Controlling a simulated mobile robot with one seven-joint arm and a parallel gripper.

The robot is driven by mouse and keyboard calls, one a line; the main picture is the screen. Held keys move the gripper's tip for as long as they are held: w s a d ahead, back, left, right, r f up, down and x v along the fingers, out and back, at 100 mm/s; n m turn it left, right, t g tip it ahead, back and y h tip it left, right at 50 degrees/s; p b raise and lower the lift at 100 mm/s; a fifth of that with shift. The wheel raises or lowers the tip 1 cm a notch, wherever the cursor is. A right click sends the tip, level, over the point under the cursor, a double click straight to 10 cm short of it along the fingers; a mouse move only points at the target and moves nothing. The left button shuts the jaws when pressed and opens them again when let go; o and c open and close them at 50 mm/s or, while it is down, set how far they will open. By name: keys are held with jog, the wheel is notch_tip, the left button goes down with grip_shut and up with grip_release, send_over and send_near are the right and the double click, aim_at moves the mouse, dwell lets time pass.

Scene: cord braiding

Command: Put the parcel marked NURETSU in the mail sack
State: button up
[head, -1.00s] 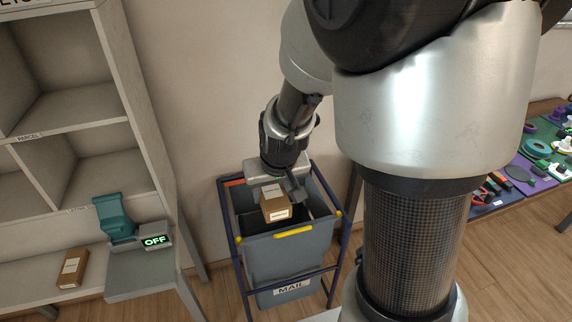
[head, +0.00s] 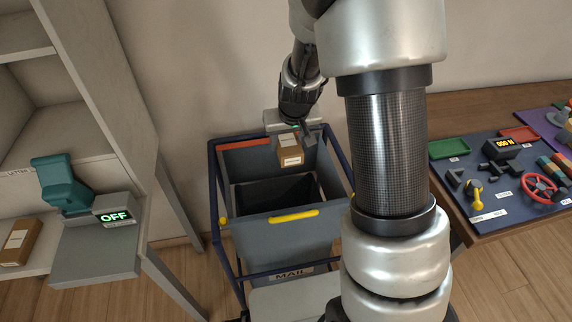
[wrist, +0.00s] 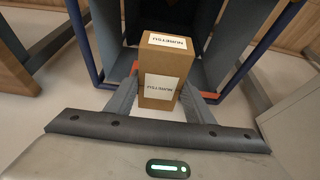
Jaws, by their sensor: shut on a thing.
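The brown parcel (head: 290,152) with white labels is held in my gripper (head: 291,140). In the wrist view the parcel (wrist: 160,75) shows the name NURETSU on two faces, and the fingers stand on either side of it. My gripper is shut on it. The mail sack (head: 285,238) is a grey-blue open bin in a dark blue frame, with a MAIL label low on its front. The parcel hangs over the back part of the sack's opening. The wrist view also shows the sack's dark inside beyond the parcel.
Another brown parcel (head: 19,242) lies on the shelf unit at left, beside a scale (head: 98,250) reading OFF and a teal device (head: 60,185). At right a table holds a dark blue board (head: 500,185) with a red wheel and other parts.

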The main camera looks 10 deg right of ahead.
jog(key=s+f+b+x, duration=0.1)
jog(key=s+b+x, duration=0.1)
jog(key=b+x, duration=0.4)
jog(key=x, duration=0.4)
jog(key=shift+f, duration=0.3)
jog(key=o, duration=1.2)
jog(key=shift+c, duration=0.2)
notch_tip(320, 180, up, 16)
jog(key=p, duration=0.5)
send_over(290, 147)
jog(key=s, duration=0.2)
jog(key=shift+s+r, duration=0.1)
